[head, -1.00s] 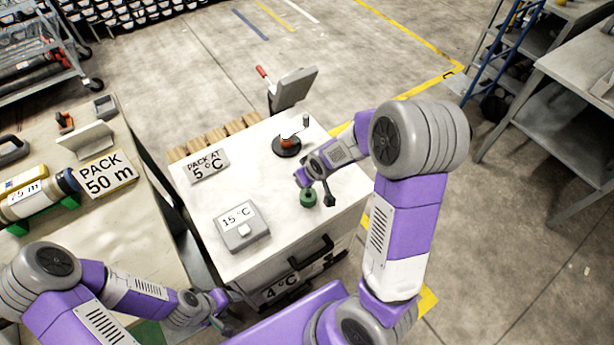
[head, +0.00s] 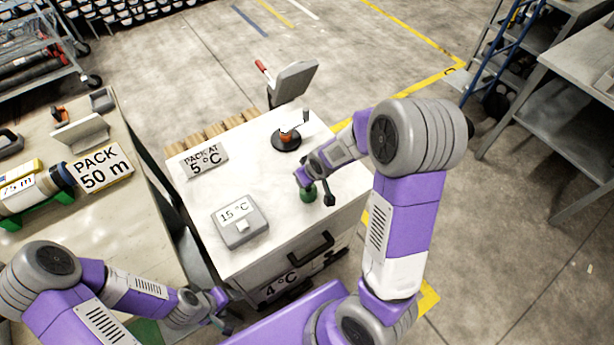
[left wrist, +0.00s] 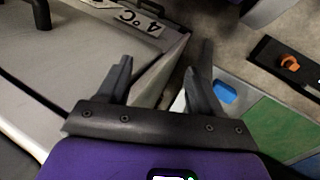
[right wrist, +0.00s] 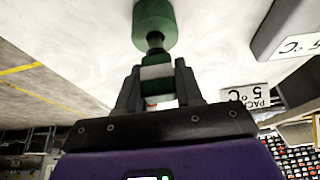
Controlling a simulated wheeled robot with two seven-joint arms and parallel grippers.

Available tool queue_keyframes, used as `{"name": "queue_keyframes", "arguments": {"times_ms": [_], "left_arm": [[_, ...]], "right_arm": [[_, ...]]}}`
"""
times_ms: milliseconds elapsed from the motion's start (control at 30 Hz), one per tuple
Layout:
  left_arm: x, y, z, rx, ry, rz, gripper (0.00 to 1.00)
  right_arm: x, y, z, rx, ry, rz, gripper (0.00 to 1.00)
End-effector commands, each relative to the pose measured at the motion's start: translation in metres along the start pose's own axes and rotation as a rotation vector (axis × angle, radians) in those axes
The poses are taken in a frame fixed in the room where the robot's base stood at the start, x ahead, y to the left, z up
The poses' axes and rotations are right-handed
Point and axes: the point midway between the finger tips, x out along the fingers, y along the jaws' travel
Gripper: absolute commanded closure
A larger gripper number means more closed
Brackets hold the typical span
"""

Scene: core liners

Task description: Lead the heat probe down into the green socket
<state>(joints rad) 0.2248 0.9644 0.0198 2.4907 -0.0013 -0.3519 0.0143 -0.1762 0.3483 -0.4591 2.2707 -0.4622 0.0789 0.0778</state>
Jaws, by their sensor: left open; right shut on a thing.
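The green socket (head: 307,195) stands on the white cabinet top near its right edge, partly covered by my right gripper (head: 315,188). In the right wrist view the socket (right wrist: 155,24) is a green cylinder straight ahead of the fingers. My right gripper (right wrist: 157,80) is shut on the heat probe (right wrist: 156,72), a green body with a pale band and a dark neck. The dark neck meets or overlaps the socket's near end; I cannot tell how deep it sits. My left gripper (head: 222,308) is open and empty, low beside the cabinet; its spread fingers show in the left wrist view (left wrist: 160,75).
On the cabinet top (head: 265,178) are a grey 15 °C box (head: 240,222), a "PACK AT 5 °C" sign (head: 204,160) and a round black stand with an orange part (head: 286,140). A bench with a "PACK 50 m" sign (head: 102,170) is at left.

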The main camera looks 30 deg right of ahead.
Motion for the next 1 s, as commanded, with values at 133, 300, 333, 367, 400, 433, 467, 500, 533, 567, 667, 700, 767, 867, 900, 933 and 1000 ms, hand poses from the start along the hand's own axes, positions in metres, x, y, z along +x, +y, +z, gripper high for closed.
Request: {"name": "queue_keyframes", "arguments": {"times_ms": [133,300,333,367,400,433,467,500,533,567,667,700,767,867,900,933,1000], "left_arm": [[0.000,0.000,0.000,0.000,0.000,0.000,0.34],[0.000,0.000,0.000,0.000,0.000,0.000,0.34],[0.000,0.000,0.000,0.000,0.000,0.000,0.34],[0.000,0.000,0.000,0.000,0.000,0.000,0.34],[0.000,0.000,0.000,0.000,0.000,0.000,0.34],[0.000,0.000,0.000,0.000,0.000,0.000,0.34],[0.000,0.000,0.000,0.000,0.000,0.000,0.34],[0.000,0.000,0.000,0.000,0.000,0.000,0.34],[0.000,0.000,0.000,0.000,0.000,0.000,0.34],[-0.001,0.000,0.000,0.000,0.000,0.000,0.34],[-0.004,0.002,0.000,0.000,0.000,0.000,0.34],[-0.006,0.002,0.000,0.000,0.000,0.000,0.34],[-0.010,0.004,0.000,0.000,0.000,0.000,0.34],[-0.016,0.006,0.001,0.000,0.000,0.000,0.34],[-0.018,0.007,0.001,0.000,0.000,0.000,0.34],[-0.019,0.007,0.001,0.000,0.000,0.000,0.34],[-0.022,0.008,0.001,0.000,0.000,0.000,0.34]], "right_arm": [[0.000,0.000,0.000,0.000,0.000,0.000,0.55],[0.000,0.000,0.000,0.000,0.000,0.000,0.34],[0.000,0.000,0.000,0.000,0.000,0.000,0.34],[0.000,0.000,0.000,0.000,0.000,0.000,0.34],[0.000,0.000,0.000,0.000,0.000,0.000,0.34],[0.000,0.000,0.000,0.000,0.000,0.000,0.34],[0.000,0.000,0.000,0.000,0.000,0.000,0.34],[0.000,0.000,0.000,0.000,0.000,0.000,0.34],[-0.001,0.000,0.000,0.000,0.000,0.000,0.34],[-0.002,0.000,0.000,0.000,0.001,0.000,0.34],[-0.011,0.000,-0.002,-0.001,0.003,0.000,0.34],[-0.017,-0.001,-0.002,-0.002,0.004,-0.001,0.34],[-0.028,0.000,-0.002,-0.001,0.005,-0.001,0.34],[-0.046,-0.001,-0.002,-0.002,0.004,-0.001,0.34],[-0.053,-0.001,-0.003,-0.001,0.005,-0.002,0.34],[-0.057,-0.001,-0.002,-0.001,0.004,-0.002,0.34],[-0.066,-0.001,-0.002,-0.002,0.004,-0.001,0.34]]}}
